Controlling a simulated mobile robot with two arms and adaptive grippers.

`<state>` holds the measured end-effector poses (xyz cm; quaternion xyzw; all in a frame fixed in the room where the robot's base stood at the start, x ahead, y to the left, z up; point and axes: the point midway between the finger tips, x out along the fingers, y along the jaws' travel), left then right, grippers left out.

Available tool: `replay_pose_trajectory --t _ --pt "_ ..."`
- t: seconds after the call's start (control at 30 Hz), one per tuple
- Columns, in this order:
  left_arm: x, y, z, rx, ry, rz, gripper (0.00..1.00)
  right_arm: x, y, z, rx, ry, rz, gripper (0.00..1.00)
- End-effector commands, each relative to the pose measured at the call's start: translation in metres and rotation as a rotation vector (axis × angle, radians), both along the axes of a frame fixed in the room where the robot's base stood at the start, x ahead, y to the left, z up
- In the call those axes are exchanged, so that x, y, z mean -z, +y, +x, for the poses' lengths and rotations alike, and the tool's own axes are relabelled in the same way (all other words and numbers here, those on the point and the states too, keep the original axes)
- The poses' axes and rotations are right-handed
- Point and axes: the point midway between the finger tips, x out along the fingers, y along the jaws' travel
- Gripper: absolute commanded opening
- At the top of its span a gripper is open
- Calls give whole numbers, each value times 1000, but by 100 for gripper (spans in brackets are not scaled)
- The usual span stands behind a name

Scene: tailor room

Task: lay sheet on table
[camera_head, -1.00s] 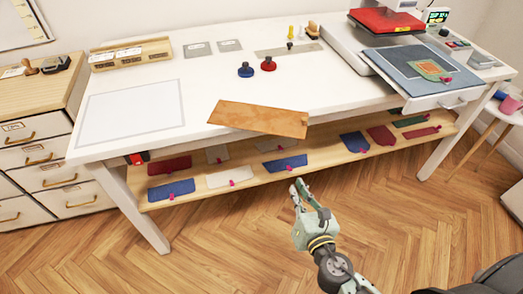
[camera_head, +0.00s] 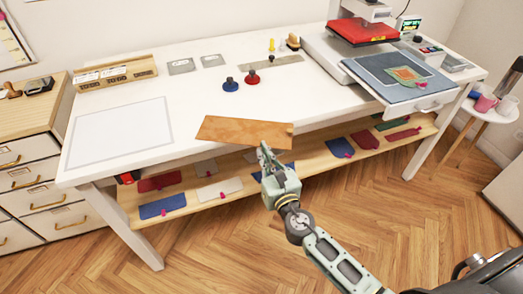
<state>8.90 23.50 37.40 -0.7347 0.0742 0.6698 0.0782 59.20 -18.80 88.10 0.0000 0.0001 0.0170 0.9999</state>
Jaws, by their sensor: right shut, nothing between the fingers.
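A brown leather-like sheet (camera_head: 235,130) lies at the front edge of the white table (camera_head: 190,105), with its front right part reaching past the edge. My right gripper (camera_head: 265,150) is at the sheet's front edge, right of its middle, with nothing between its fingers. Its fingertips overlap the sheet's lower edge in the picture; I cannot tell whether they touch it. My left gripper is not in view.
A pale outlined rectangle (camera_head: 121,130) marks the table's left part. A blue stamp (camera_head: 230,86) and a red stamp (camera_head: 252,78) stand behind the sheet. A red press (camera_head: 362,31) is at the right. The shelf below (camera_head: 240,172) holds coloured pieces.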

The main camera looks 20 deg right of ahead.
Motion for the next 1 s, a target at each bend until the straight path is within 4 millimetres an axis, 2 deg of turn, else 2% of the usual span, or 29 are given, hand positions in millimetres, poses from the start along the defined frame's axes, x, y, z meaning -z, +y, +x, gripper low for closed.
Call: replay_pose_trajectory --t 0.13,0.53,0.8,1.0 --pt "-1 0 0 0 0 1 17 0 1 12 0 0 0 0" --pt "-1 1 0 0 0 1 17 0 1 15 0 0 0 0" --pt "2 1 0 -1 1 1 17 1 2 47 0 -1 -1 0" --pt "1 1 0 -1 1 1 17 1 2 50 0 1 0 0"
